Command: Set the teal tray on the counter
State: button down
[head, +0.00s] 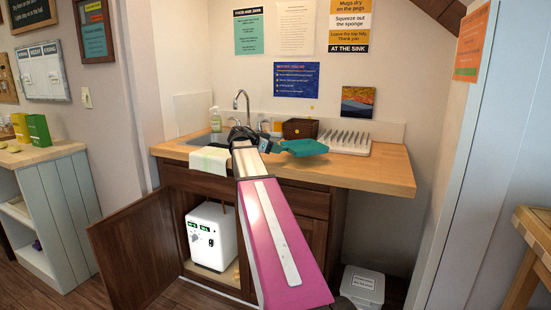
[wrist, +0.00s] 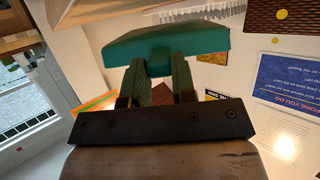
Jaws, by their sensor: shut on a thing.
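The teal tray (head: 306,147) shows at the end of my arm, over the wooden counter (head: 377,173), just left of the white drying rack. My gripper (head: 275,147) is shut on the tray's near edge. In the wrist view the two ribbed fingers of my gripper (wrist: 160,70) pinch a small teal tab on the tray (wrist: 175,43). From these views I cannot tell whether the tray touches the counter or hangs a little above it. My arm hides part of the counter and sink.
The white ribbed drying rack (head: 345,142) and a brown basket (head: 300,128) stand close behind the tray. The sink (head: 196,139), faucet (head: 242,100) and a towel (head: 209,160) are to the left. The counter's front right is bare. A cabinet door (head: 135,250) hangs open below.

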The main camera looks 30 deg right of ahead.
aim_at(275, 163)
jog(key=shift+f, duration=2)
jog(key=c, duration=0.9)
grip_release()
jog(key=shift+f, duration=0.1)
jog(key=shift+c, duration=0.2)
